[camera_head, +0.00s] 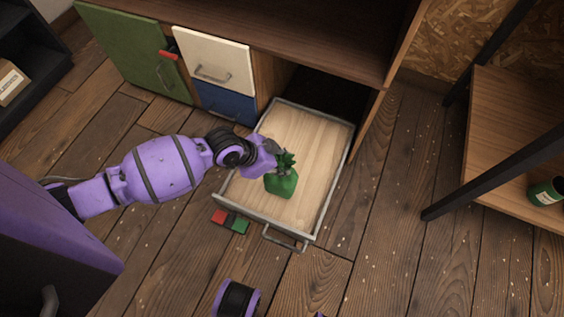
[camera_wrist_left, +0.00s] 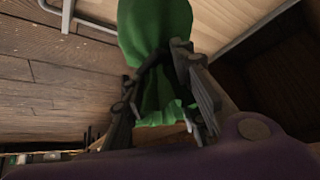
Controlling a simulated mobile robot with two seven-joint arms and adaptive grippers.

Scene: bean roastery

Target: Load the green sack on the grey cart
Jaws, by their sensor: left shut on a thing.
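The green sack (camera_head: 282,183) is over the open drawer (camera_head: 317,150) of the wooden cabinet. My left gripper (camera_head: 282,163) is shut on the sack's gathered neck. In the left wrist view the sack (camera_wrist_left: 156,28) hangs between the fingers of the left gripper (camera_wrist_left: 160,90), with its ruffled top beyond the grip. I cannot tell whether the sack touches the drawer floor. No grey cart shows in either view. My right gripper is not clearly in view.
The drawer handle (camera_head: 284,238) juts toward me. A red and green block (camera_head: 230,221) lies on the floor by the drawer. At the right, a wooden shelf (camera_head: 512,135) with dark posts bears a green can (camera_head: 546,191). A green cabinet door (camera_head: 130,50) is at the left. Floor between is open.

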